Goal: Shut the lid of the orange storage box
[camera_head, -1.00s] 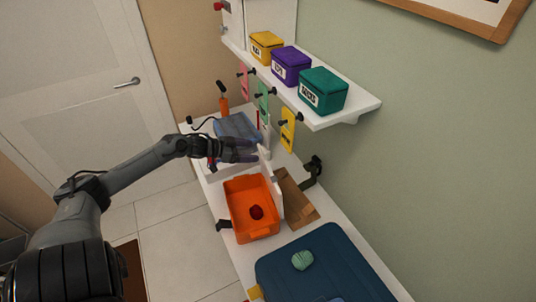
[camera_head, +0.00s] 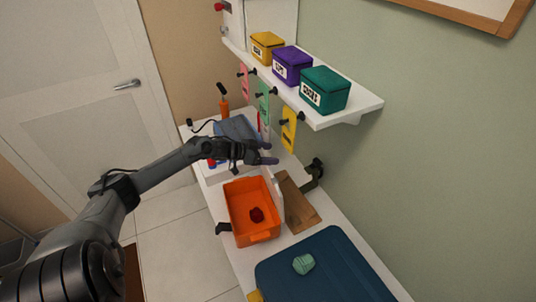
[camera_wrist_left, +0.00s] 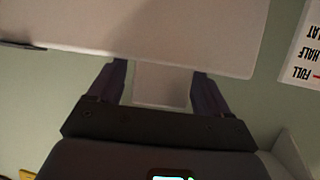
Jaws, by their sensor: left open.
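The orange storage box (camera_head: 240,228) stands open on the white surface, with a small dark red item (camera_head: 257,215) inside. A pale lid panel (camera_head: 275,188) stands upright along the box's right edge. My left gripper (camera_head: 268,153) is open, above the far end of the box near the top of the lid. In the left wrist view a pale panel (camera_wrist_left: 140,35) lies ahead of the gripper (camera_wrist_left: 160,82), with a narrower pale part showing between the open fingers. I cannot tell whether they touch. My right gripper is not in view.
A brown cardboard piece (camera_head: 297,203) lies right of the lid. A blue case (camera_head: 320,270) with a green item (camera_head: 303,264) is in front. A shelf (camera_head: 345,116) with yellow, purple and green boxes overhangs at the back right. Folded blue cloth (camera_head: 237,127) lies beyond the gripper.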

